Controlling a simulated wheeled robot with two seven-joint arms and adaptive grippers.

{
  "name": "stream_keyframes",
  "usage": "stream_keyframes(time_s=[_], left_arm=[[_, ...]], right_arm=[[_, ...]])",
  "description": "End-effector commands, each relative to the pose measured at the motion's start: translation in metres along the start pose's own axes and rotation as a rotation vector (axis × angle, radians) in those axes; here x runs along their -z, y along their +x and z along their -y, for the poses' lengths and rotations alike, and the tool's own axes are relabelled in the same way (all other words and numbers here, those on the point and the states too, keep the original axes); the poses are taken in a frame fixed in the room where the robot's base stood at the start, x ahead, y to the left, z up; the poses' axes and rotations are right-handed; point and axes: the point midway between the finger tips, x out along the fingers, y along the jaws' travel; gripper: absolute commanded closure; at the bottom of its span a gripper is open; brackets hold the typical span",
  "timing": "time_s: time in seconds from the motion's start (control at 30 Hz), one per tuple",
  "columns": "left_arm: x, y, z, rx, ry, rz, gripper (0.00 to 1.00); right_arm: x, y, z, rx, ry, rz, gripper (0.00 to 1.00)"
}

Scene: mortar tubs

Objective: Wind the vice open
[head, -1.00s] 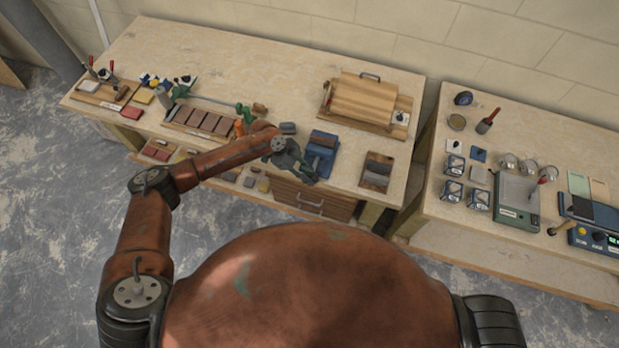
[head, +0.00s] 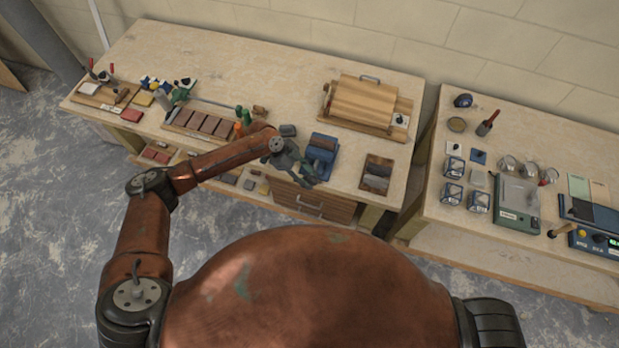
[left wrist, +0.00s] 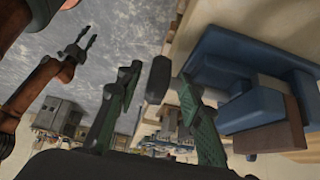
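The blue vice (head: 321,157) stands at the front edge of the left bench, with a brown block at its jaws. In the left wrist view the vice (left wrist: 235,60) fills the right side, close to my fingers. My left gripper (head: 303,172) is at the vice's front left in the head view. Its green fingers (left wrist: 160,118) are spread apart. A dark rounded bar (left wrist: 158,80) shows in the gap between them, with space on both sides; whether it is the vice's handle I cannot tell. My right gripper (left wrist: 84,42) shows small in the left wrist view; its opening is unclear.
Right of the vice lies a tray (head: 378,175) with blocks. A row of brown blocks (head: 203,122) and green-handled tools lie to the left. A drawer (head: 312,201) is below the vice. A second bench (head: 430,190) stands right.

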Motion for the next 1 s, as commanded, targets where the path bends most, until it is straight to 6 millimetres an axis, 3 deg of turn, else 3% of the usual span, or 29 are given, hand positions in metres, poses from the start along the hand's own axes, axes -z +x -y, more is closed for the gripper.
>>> stream_keyframes(time_s=[0.5,0.7,1.0], left_arm=[[0.0,-0.097,0.001,0.005,-0.001,0.0,0.65],[0.0,-0.112,0.001,0.004,0.0,0.0,0.65],[0.0,-0.114,0.001,0.004,0.0,0.0,0.66]], right_arm=[[0.0,0.0,0.0,0.0,0.001,0.0,0.66],[0.0,0.0,0.0,0.0,0.001,0.0,0.66],[0.0,0.0,0.001,0.0,0.001,0.0,0.66]])
